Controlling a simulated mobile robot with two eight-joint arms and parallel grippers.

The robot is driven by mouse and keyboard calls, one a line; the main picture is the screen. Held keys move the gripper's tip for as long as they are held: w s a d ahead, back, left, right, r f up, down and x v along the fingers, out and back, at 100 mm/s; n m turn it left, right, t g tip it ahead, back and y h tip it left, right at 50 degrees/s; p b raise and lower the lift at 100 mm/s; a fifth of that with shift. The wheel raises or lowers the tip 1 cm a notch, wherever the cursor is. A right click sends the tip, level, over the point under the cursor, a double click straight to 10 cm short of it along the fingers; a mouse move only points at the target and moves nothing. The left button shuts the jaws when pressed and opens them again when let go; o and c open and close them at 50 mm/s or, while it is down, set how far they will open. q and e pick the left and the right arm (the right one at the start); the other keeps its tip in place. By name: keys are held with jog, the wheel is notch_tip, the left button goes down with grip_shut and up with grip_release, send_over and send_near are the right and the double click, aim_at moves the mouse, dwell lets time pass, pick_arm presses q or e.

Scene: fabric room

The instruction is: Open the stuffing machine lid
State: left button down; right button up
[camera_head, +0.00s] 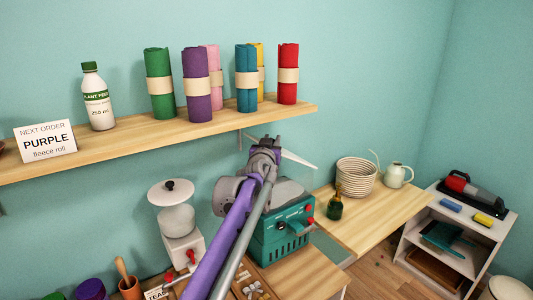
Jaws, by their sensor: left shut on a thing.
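A teal machine (290,234) with red knobs stands on the wooden bench, partly hidden behind my left arm. My left gripper (265,148) is above this machine, below the shelf, and is shut. A pale, thin, flat piece (299,160) sticks out to the right of its fingers and looks like a lid edge held in them; the contact is hidden. Left of the arm stands a white machine (181,248) with a rounded hopper and a round lid (170,194) with a dark knob. I cannot tell which is the stuffing machine. My right gripper is not in view.
A wall shelf (225,126) with several fleece rolls, a bottle (96,98) and a purple-order card (46,142) runs above. At the right are a basket (356,178), a dark green bottle (334,207), a watering can (397,174) and a white cabinet (425,235).

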pick_arm(q)
jog(key=shift+w+d+r, duration=0.15)
jog(key=shift+d+r, duration=0.1)
jog(key=shift+d, duration=0.05)
jog(key=c, duration=1)
grip_release()
jog(key=shift+d, duration=0.2)
jog(key=o, duration=0.4)
jog(key=shift+a, duration=0.1)
jog(key=shift+s+a+f, duration=0.1)
jog(key=shift+s, duration=0.25)
jog(key=s+b, duration=0.1)
jog(key=s, duration=0.2)
jog(key=s+a, duration=0.1)
jog(key=s, duration=0.2)
jog(key=s+b, duration=0.1)
jog(key=s, duration=0.3)
jog(key=shift+a+b, duration=0.3)
